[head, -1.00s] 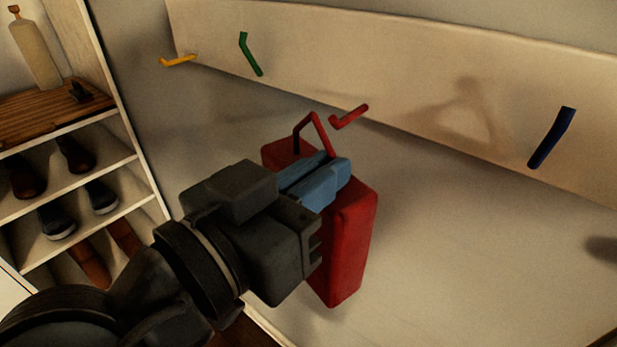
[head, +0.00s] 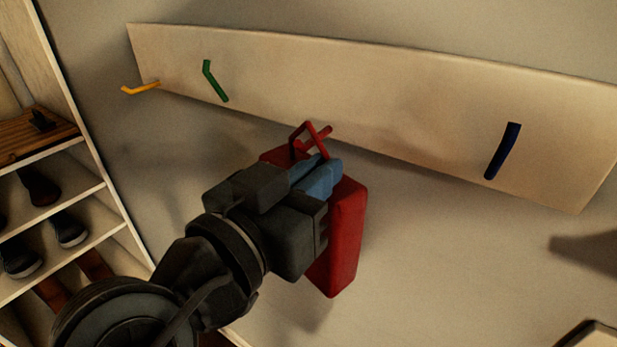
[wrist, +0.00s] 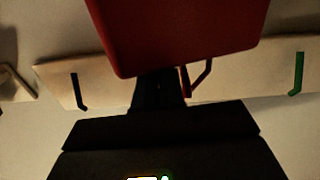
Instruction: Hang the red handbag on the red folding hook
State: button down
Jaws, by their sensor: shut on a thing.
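The red handbag (head: 346,235) is a boxy bag with a thin angular handle on top. My gripper (head: 322,178) has blue fingers and is shut on the handbag near the base of its handle, holding it up in front of the wall. The red folding hook (head: 325,137) is on the board, and in the head view the handle overlaps it. I cannot tell whether the handle is around the hook or only in front of it. In the wrist view the handbag (wrist: 178,35) fills the top middle, with part of its handle showing below it.
The pale board (head: 420,110) also carries a yellow hook (head: 140,88), a green hook (head: 215,82) and a dark blue hook (head: 503,150). A shelf (head: 85,205) with shoes stands at the left.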

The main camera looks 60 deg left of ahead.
jog(key=shift+w+a+f+b, duration=0.35)
jog(key=shift+w+f+b, duration=0.1)
jog(key=shift+w+b, duration=0.25)
dwell(0.5)
jog(key=c, duration=1.2)
grip_release()
jog(key=shift+f, duration=0.1)
jog(key=shift+o, duration=0.2)
jog(key=shift+f, duration=0.1)
jog(key=b+v, duration=0.2)
jog(key=v, duration=0.5)
jog(key=shift+s+d, duration=0.15)
jog(key=shift+s, duration=0.2)
jog(key=shift+s, duration=0.1)
